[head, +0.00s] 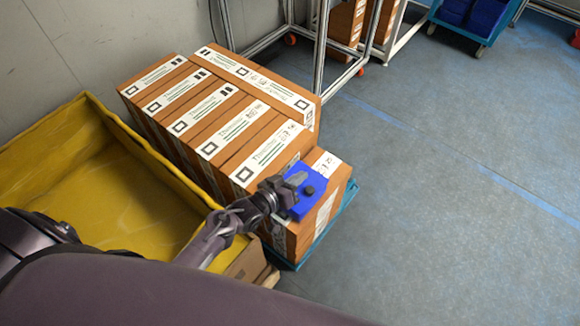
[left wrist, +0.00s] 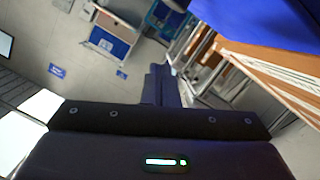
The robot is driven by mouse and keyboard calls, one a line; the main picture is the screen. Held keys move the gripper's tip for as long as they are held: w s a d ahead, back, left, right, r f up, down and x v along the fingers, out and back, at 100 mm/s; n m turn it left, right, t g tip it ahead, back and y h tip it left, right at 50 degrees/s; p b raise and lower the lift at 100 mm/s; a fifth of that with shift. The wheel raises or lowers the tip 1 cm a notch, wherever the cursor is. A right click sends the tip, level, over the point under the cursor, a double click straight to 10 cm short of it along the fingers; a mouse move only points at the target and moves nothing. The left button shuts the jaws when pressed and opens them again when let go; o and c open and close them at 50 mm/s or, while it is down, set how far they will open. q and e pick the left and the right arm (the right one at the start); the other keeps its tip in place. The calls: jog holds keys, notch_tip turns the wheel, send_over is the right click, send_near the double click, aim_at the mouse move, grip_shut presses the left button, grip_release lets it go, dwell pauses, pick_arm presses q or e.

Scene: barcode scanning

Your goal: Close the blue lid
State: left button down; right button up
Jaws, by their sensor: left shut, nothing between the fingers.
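The blue lid (head: 313,188) is a small flat blue piece with a dark round spot. In the left wrist view a blue surface (left wrist: 265,20), seemingly the lid, fills the upper right, above a brown box (left wrist: 268,72). The shut fingers (left wrist: 160,84) show below and left of it. My right gripper is not in view.
A yellow bin (head: 95,160) stands left of the boxes, under my left arm. The boxes rest on a blue-green base (head: 343,213). A metal frame rack (head: 320,50) stands behind. A blue cart (head: 465,25) is at the upper right. The grey floor at right is clear.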

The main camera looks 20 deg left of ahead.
aim_at(307, 200)
pick_arm(q)
jog(key=shift+s+d+f+m+y+b, duration=0.15)
jog(key=shift+s+d+f+m+y, duration=0.05)
jog(key=shift+d+f+m, duration=0.35)
jog(key=shift+s+d+f+m+y+b, duration=0.15)
jog(key=shift+s+d+f+m+y, duration=0.05)
jog(key=shift+d+f+m, duration=0.3)
jog(key=shift+s+d+f+m+y, duration=0.1)
jog(key=shift+d+f+m+y, duration=0.2)
jog(key=shift+f+m, duration=0.25)
jog(key=shift+d+f+b, duration=0.15)
jog(key=shift+f+b, duration=0.15)
jog(key=shift+s+d+f, duration=0.1)
jog(key=shift+d+f, duration=0.1)
jog(key=shift+f, duration=0.3)
